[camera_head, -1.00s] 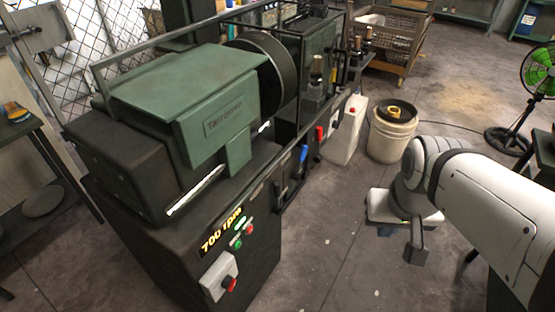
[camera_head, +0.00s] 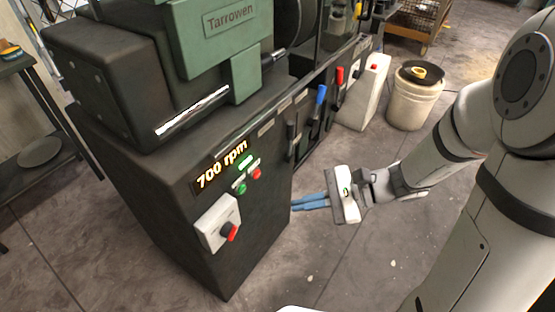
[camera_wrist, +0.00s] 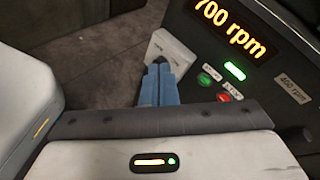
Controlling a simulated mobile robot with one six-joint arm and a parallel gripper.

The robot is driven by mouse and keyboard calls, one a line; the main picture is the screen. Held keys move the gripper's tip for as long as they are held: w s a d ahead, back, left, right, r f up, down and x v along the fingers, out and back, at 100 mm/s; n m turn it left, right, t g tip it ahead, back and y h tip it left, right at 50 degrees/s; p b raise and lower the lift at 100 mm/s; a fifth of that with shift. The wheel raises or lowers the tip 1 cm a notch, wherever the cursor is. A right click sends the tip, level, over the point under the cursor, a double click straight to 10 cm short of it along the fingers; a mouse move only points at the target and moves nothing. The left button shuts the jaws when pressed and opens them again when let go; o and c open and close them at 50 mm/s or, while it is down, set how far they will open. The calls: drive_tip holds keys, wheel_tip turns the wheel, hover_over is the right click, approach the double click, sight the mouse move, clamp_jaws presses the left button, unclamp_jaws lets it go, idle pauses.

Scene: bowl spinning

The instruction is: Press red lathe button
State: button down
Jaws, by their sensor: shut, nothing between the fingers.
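The lathe (camera_head: 230,255) is dark with a green headstock. Its end panel has a lit "700 rpm" display (camera_head: 222,165). Below the display are a small red button (camera_head: 256,174), a green button (camera_head: 241,188) to its left and a lit green lamp (camera_head: 246,161) above. The wrist view also shows the red button (camera_wrist: 224,98). My gripper (camera_head: 294,205) has blue fingers, shut and empty. In the head view it is right of and lower than the red button, apart from it in the picture. In the wrist view the blue fingertips (camera_wrist: 160,68) point left of the buttons.
A white box with a red-tipped rotary knob (camera_head: 229,231) sits on the panel below the buttons. Blue and red levers (camera_head: 320,95) line the lathe's front. A white bucket (camera_head: 414,105) stands behind my arm. The floor before the panel is clear.

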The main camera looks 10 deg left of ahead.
sight(258, 175)
drive_tip(key=w+f+m+t+y+b, duration=0.3)
drive_tip(key=w+f+m+t+b, duration=0.5)
drive_tip(key=w+f+m, duration=0.3)
wheel_tip(258, 175, down, 5)
drive_tip(key=shift+w+r+m+t, duration=0.1)
drive_tip(key=shift+w+m+t, duration=0.2)
drive_tip(key=shift+t, duration=0.5)
drive_tip(key=b+x, duration=0.4)
drive_tip(key=x, duration=0.9)
drive_tip(key=shift+a, duration=0.1)
drive_tip(key=shift+w+a+r, duration=0.1)
drive_tip(key=shift+w+a, duration=0.05)
drive_tip(key=shift+a, duration=0.1)
drive_tip(key=shift+a, duration=0.1)
